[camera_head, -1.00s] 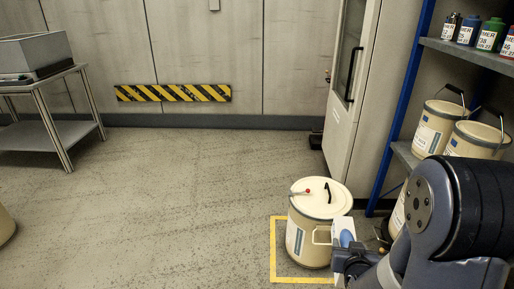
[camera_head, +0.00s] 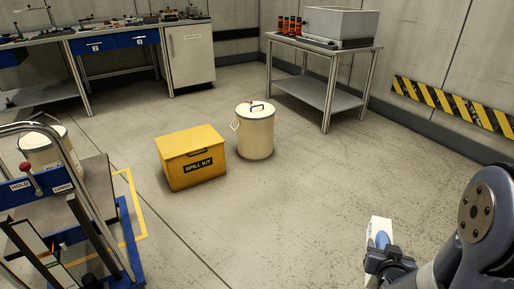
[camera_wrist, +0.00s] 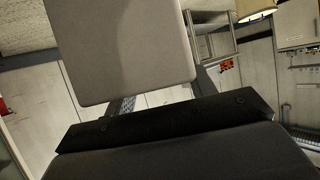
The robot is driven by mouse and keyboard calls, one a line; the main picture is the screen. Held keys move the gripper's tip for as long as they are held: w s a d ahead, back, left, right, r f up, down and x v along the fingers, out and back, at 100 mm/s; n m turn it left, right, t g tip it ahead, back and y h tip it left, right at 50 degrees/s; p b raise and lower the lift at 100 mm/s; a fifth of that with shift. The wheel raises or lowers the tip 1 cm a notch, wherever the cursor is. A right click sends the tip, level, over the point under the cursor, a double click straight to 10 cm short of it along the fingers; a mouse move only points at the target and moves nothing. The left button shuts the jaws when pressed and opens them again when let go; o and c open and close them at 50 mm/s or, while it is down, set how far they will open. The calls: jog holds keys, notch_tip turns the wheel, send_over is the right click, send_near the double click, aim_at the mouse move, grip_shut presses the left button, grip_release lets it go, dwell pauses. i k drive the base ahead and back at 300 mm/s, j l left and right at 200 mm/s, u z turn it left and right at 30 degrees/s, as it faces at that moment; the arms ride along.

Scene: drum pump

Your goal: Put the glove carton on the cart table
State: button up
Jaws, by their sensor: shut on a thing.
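The glove carton (camera_head: 377,233) is a white box with a blue print, upright in my gripper (camera_head: 384,258) at the lower right of the head view. My gripper is shut on it and holds it off the floor. In the wrist view the carton (camera_wrist: 130,50) shows as a plain, shaded face beyond the dark gripper. A blue-framed cart stands at the left edge of the head view, with a grey cart table (camera_head: 95,180) and a handle with HOLD and LOWER labels. The carton is well to the right of the cart, apart from it.
A cream pail (camera_head: 42,150) appears on the cart table's far part. A yellow spill kit box (camera_head: 195,160) and a lidded cream drum (camera_head: 256,132) stand on the floor between. A metal table (camera_head: 350,92) with a grey bin stands behind. The floor in front is clear.

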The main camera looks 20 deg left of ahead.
aim_at(62, 213)
jog(key=i+j+u, duration=0.4)
jog(key=i+u, duration=0.4)
jog(key=i+j+u, duration=0.1)
jog(key=i+u, duration=0.3)
jog(key=i+j+u, duration=0.1)
jog(key=i+u, duration=0.2)
jog(key=u, duration=0.2)
jog(key=i+u, duration=0.3)
jog(key=u, duration=0.2)
jog(key=i+l+u, duration=0.2)
jog(key=u, duration=0.3)
jog(key=i+l+u, duration=0.15)
jog(key=i+u, duration=0.15)
jog(key=i, duration=0.05)
